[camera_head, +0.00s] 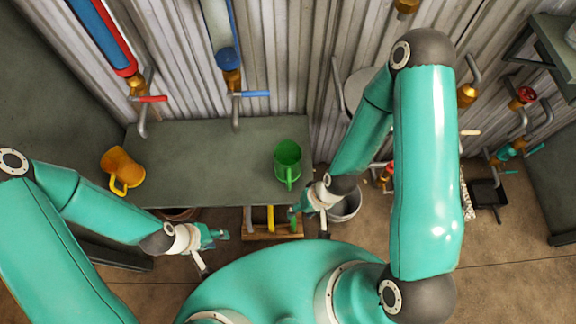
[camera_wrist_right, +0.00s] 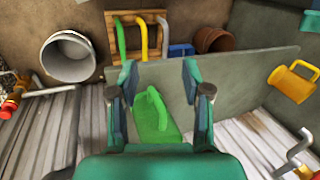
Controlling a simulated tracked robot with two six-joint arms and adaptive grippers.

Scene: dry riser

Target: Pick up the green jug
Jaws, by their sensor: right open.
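The green jug (camera_head: 288,160) stands upright near the right end of the grey table (camera_head: 215,150), its handle toward me. My right gripper (camera_head: 306,222) is by the table's front right corner, just in front of the jug and apart from it. In the right wrist view, the open fingers (camera_wrist_right: 160,80) have the green jug (camera_wrist_right: 155,120) showing between and beyond them; my gripper's body hides part of it. My left gripper (camera_head: 212,242) is in front of the table, away from the jug; its finger opening is unclear.
An orange jug (camera_head: 122,170) is on the table's left end. Blue and red tap handles stick out above the table's back edge. A wooden rack (camera_head: 272,228) with coloured hooks and a grey bucket (camera_head: 346,207) are below. The table's middle is clear.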

